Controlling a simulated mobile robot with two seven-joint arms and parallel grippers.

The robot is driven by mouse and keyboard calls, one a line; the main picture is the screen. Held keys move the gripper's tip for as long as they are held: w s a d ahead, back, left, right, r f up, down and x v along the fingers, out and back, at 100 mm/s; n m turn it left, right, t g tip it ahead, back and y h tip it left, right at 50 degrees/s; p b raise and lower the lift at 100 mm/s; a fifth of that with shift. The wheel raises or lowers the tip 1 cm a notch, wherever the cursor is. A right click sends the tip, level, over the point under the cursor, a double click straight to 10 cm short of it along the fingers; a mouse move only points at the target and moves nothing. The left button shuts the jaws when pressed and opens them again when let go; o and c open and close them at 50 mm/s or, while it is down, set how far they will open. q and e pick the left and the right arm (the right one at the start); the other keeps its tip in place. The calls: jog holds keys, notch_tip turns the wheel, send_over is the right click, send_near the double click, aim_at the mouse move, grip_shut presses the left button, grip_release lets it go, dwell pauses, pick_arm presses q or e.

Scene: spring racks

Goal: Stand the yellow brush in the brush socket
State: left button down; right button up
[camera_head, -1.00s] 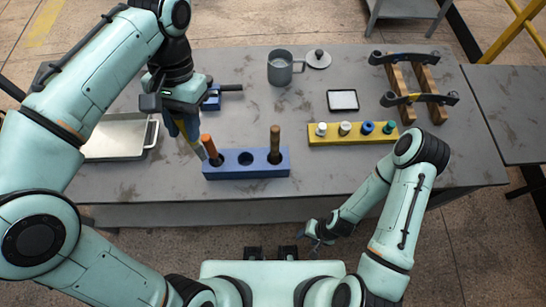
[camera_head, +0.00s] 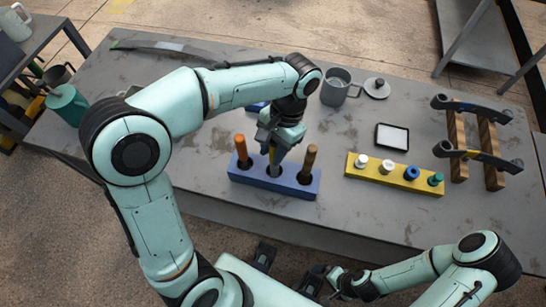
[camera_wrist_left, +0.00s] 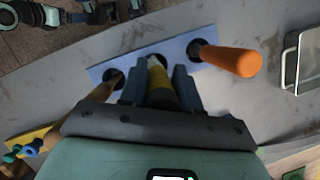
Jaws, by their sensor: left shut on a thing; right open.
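The blue brush socket block (camera_head: 245,178) stands on the grey table and also shows in the left wrist view (camera_wrist_left: 105,72). An orange handle (camera_head: 241,150) stands in its left hole and a brown handle (camera_head: 309,160) in its right hole. My left gripper (camera_head: 273,150) is shut on the yellow brush (camera_wrist_left: 160,88) over the middle hole. The brush's lower end points at that hole; I cannot tell whether it is inside. The gripper hides much of the brush in the head view. My right gripper (camera_head: 330,282) is open and empty, in front of the table.
A yellow rack (camera_head: 355,171) with several coloured caps stands right of the block. Behind are a grey mug (camera_head: 335,88), a round lid (camera_head: 377,86) and a white-faced tile (camera_head: 391,137). A wooden rack with dark bars (camera_head: 490,150) stands at the far right.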

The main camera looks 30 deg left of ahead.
pick_arm(q)
notch_tip(320, 180, down, 4)
jog(key=shift+f, duration=0.1)
pick_arm(e)
jog(key=shift+s+f, duration=0.15)
jog(key=shift+f, duration=0.2)
pick_arm(q)
jog(key=c, duration=0.8)
grip_release()
jog(key=p+v, duration=0.2)
jog(key=v, duration=1)
pick_arm(e)
jog(key=w+r, duration=0.1)
jog(key=r, duration=0.2)
jog(key=shift+w, duration=0.35)
